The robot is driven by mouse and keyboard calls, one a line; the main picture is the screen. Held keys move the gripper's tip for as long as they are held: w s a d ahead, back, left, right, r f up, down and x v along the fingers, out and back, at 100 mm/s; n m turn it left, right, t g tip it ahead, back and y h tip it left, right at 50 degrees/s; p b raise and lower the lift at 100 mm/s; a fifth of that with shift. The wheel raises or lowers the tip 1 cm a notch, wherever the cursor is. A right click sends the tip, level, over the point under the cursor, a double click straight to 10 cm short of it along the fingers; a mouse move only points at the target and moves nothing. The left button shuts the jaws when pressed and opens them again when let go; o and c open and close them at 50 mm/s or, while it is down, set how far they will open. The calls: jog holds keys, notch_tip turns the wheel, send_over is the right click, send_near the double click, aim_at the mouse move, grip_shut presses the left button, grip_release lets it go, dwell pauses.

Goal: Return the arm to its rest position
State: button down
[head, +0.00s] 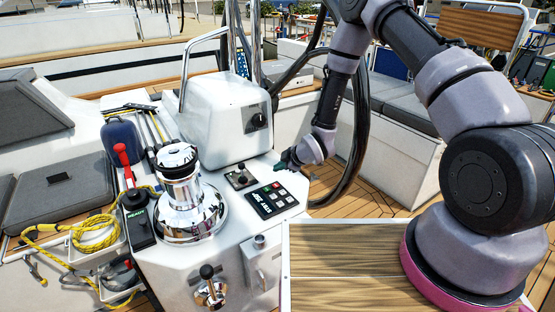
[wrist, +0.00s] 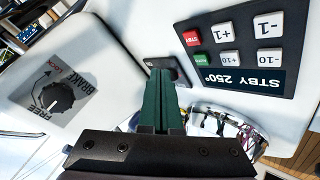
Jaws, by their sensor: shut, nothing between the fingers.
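My arm reaches in from the right side of the head view, bent down toward the white console (head: 222,245). My gripper (head: 285,161) hangs at the console's right edge, just above and right of the autopilot keypad. In the wrist view its green fingers (wrist: 161,100) are together with nothing between them. The fingertips point toward a small dark control plate (wrist: 168,70) and partly cover it. The keypad (head: 273,200) also shows in the wrist view (wrist: 250,45), upside down, with a display reading STBY 250°. I cannot tell whether the fingertips touch the console.
A white pod (head: 222,118) with a brake knob (head: 257,121) rises behind the console. A chrome winch (head: 183,197) stands left of the keypad. A wooden tabletop (head: 345,262) lies at front right. Yellow rope (head: 95,232) lies left.

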jog(key=w+d+r+m+h, duration=0.1)
jog(key=w+d+r+m, duration=0.15)
jog(key=d+r, duration=0.45)
jog(key=w+d+r+m+h, duration=0.2)
jog(key=r+m, duration=0.1)
jog(key=r, duration=0.8)
jog(key=s+d+r+m+t+h, duration=0.1)
jog(key=s+d+r+m, duration=0.1)
jog(key=d+r, duration=0.35)
jog(key=s+d+r+m+h, duration=0.1)
jog(key=s+d+r+m, duration=0.15)
jog(key=r, duration=0.65)
jog(key=s+d+r+m, duration=0.6)
jog(key=s+d+r, duration=0.1)
jog(key=s+r, duration=0.35)
jog(key=s+d+r+m, duration=0.1)
jog(key=s+r+m, duration=0.2)
jog(key=s, duration=0.5)
jog(key=s+d+r+m, duration=0.1)
jog(key=s+r+m, duration=0.2)
jog(key=s, duration=0.5)
jog(key=shift+r, duration=0.45)
